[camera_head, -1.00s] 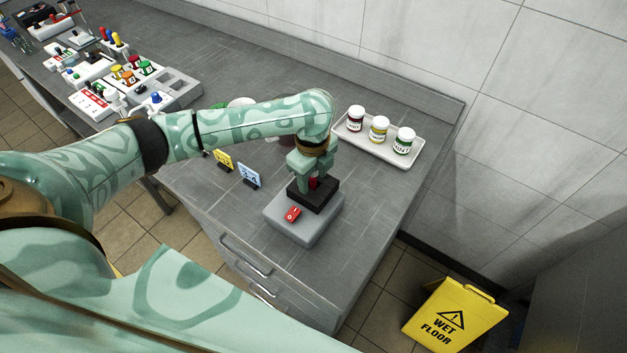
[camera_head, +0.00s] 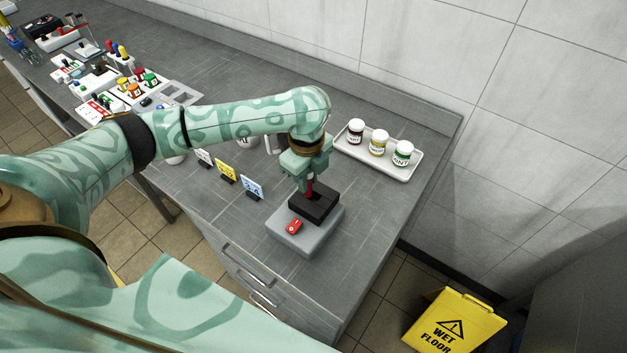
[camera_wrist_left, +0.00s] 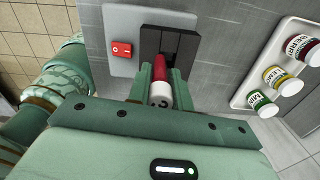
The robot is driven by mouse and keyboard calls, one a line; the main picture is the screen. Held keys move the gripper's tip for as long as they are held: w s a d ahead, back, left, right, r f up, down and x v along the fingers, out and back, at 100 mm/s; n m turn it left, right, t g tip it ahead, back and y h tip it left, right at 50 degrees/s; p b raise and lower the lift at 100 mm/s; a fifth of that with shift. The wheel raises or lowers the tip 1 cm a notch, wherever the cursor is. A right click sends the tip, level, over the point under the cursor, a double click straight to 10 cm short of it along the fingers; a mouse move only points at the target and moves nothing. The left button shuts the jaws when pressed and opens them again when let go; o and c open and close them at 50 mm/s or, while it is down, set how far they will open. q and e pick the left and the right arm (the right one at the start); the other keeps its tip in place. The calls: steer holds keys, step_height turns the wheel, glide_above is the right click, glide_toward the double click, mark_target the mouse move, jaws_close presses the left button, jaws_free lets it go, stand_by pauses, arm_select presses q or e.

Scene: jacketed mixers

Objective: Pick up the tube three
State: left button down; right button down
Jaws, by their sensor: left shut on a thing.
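Tube three is a red tube (camera_wrist_left: 160,68) with a white cap marked with a dark digit (camera_wrist_left: 161,98), seen end-on in the left wrist view. My left gripper (camera_head: 307,186) is shut on it from above, with one finger on each side. In the head view a short red length of the tube (camera_head: 309,188) shows below the fingers. It stands over the black slotted block (camera_head: 322,206) on a grey base (camera_head: 305,237) with a red switch (camera_head: 294,226). I cannot tell whether its lower end is still inside the slot. My right gripper is not in view.
A white tray (camera_head: 412,174) with three labelled jars stands to the right of the block. White, yellow and blue cards (camera_head: 252,187) stand to the left. Racks and coloured items (camera_head: 130,88) sit at the far left. A yellow wet-floor sign (camera_head: 456,322) is on the floor.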

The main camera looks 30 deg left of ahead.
arm_select(q)
steer(key=s+a+r+p, duration=0.7)
steer(key=s+r+p, duration=0.2)
steer(key=r, duration=0.3)
steer(key=shift+s+a+r+p, duration=0.3)
steer(key=shift+s+r+p, duration=0.1)
steer(key=shift+s, duration=0.1)
steer(key=shift+f, duration=0.15)
